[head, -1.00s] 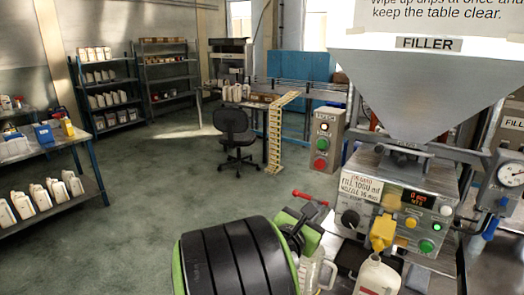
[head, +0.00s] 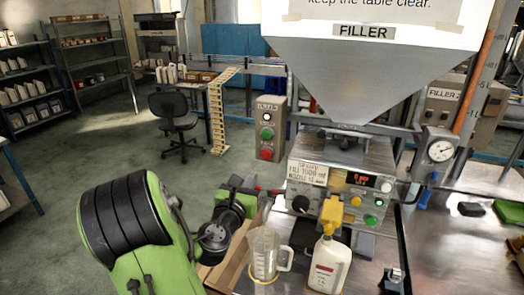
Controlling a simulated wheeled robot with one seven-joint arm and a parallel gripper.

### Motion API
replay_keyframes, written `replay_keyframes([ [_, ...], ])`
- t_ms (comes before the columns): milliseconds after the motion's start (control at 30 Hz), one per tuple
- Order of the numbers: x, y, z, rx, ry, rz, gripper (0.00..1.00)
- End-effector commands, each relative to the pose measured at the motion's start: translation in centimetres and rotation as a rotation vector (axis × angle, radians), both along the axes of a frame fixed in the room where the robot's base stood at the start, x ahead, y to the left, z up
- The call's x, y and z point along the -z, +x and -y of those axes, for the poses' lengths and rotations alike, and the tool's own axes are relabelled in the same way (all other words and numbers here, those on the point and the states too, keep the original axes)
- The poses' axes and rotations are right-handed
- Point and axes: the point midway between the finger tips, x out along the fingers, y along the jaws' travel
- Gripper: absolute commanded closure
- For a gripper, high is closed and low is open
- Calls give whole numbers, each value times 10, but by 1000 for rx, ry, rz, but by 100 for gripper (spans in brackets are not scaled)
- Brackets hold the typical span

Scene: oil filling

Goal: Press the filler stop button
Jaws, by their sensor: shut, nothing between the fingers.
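The filler is a grey machine with a steel hopper (head: 365,75) marked FILLER. Its control panel (head: 318,192) has a lit display (head: 357,178), a black knob (head: 301,204), a yellow button (head: 355,201), a pale button (head: 387,187) and a green button (head: 370,220). I cannot read the button labels or tell which one is stop. A yellow nozzle piece (head: 333,213) hangs in front of the panel, above a white bottle (head: 328,268). My green and black arm fills the lower left; I cannot make out my gripper or its fingertips.
A separate grey box (head: 279,112) left of the filler carries a green and a red button (head: 267,154). A clear measuring jug (head: 265,256) stands beside the bottle. A gauge (head: 440,151) is on the right. The bench (head: 450,255) is largely clear right of the bottle.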

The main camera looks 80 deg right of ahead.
Motion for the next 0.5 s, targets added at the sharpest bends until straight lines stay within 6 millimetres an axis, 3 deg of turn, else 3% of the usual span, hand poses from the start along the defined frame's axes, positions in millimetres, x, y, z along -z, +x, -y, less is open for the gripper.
replay_keyframes([
  [300, -4, -7, 71, 5, -4, 4, 100],
  [500, -2, -7, 98, 2, -3, 3, 100],
])
